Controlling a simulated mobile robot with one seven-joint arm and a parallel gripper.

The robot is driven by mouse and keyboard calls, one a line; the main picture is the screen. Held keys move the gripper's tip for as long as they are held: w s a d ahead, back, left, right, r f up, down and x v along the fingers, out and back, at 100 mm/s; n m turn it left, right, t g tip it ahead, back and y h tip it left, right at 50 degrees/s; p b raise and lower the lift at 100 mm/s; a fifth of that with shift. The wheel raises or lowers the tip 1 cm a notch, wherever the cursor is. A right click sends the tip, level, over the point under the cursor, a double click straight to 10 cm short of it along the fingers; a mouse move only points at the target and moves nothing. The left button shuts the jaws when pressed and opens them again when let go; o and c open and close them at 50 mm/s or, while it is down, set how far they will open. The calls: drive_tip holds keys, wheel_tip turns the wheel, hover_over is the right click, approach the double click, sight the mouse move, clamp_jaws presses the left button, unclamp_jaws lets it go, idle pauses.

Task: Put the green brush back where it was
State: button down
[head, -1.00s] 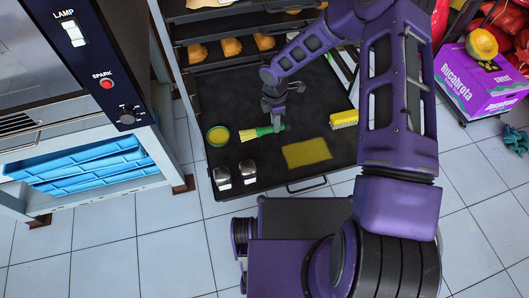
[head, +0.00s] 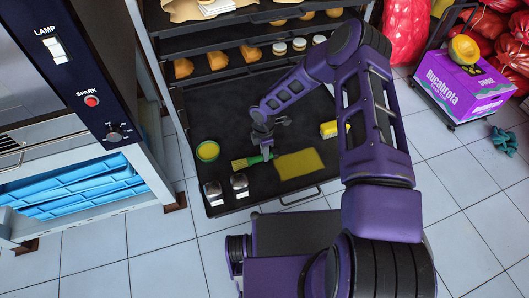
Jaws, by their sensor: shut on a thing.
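In the head view the green brush (head: 258,159) is on or just above the dark tray (head: 200,120), with its pale yellow-green bristles pointing left. My gripper (head: 265,152) is shut on its green handle from above and hides part of it. I cannot tell whether the brush touches the tray. The handle end is close to the left edge of a flat yellow patch (head: 300,163).
A small round yellow-green tub (head: 207,151) is left of the brush. Two metal cups (head: 212,189) (head: 239,182) stand toward the front edge. A yellow object (head: 334,129) lies on the right. Shelves with baked goods (head: 217,60) are behind.

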drive_tip(key=shift+f, duration=0.1)
drive_tip(key=c, duration=0.7)
unclamp_jaws()
wheel_tip(320, 180, up, 12)
drive_tip(key=p, duration=0.2)
drive_tip(key=shift+a, duration=0.1)
